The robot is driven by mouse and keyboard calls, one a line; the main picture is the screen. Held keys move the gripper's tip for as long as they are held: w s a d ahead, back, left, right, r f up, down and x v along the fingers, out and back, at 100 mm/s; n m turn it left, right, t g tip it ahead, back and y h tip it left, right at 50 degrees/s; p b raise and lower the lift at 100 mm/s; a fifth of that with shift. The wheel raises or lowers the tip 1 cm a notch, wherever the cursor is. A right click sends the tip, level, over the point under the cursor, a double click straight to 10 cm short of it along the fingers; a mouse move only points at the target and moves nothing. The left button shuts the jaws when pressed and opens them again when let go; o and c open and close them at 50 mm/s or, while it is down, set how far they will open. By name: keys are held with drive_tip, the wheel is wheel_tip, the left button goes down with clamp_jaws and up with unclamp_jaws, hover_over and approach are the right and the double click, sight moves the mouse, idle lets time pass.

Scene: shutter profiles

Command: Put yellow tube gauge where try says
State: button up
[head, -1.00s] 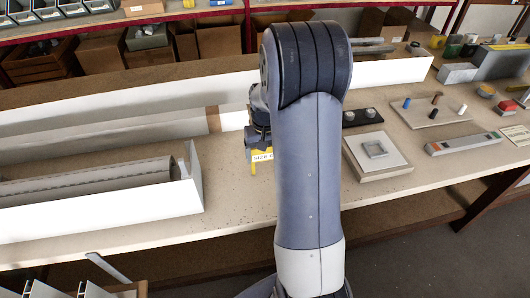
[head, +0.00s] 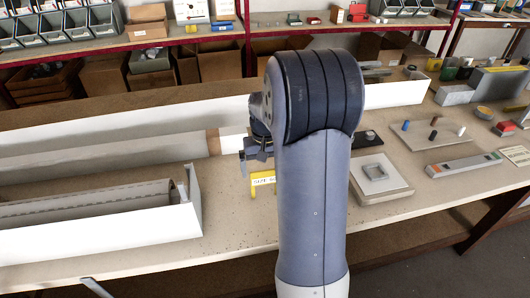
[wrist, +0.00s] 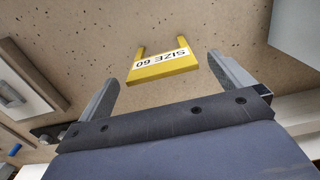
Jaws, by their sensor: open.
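The yellow tube gauge (head: 262,190) is a flat fork-shaped piece with a white "SIZE 60" label. It lies on the bench, left of my arm in the head view, partly hidden by the arm. In the wrist view the gauge (wrist: 165,68) lies with its two prongs pointing away from me. My gripper (wrist: 163,75) is open and empty, with one finger on either side of the gauge in the picture. I cannot tell the height of the fingers above it. In the head view the gripper (head: 256,165) is mostly hidden by my arm.
A long white trough (head: 190,220) holding a grey tube is left of the gauge. Right of my arm are a pale plate with a square recess (head: 358,190), a peg board (head: 420,143) and a grey bar (head: 465,165). A white trough (head: 395,95) stands behind. Bare bench surrounds the gauge.

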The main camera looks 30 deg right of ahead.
wheel_tip(320, 180, up, 8)
drive_tip(key=shift+f, duration=0.15)
idle(0.3)
wheel_tip(320, 180, down, 12)
drive_tip(key=shift+f, duration=0.2)
wheel_tip(320, 180, up, 3)
drive_tip(key=shift+r, duration=0.5)
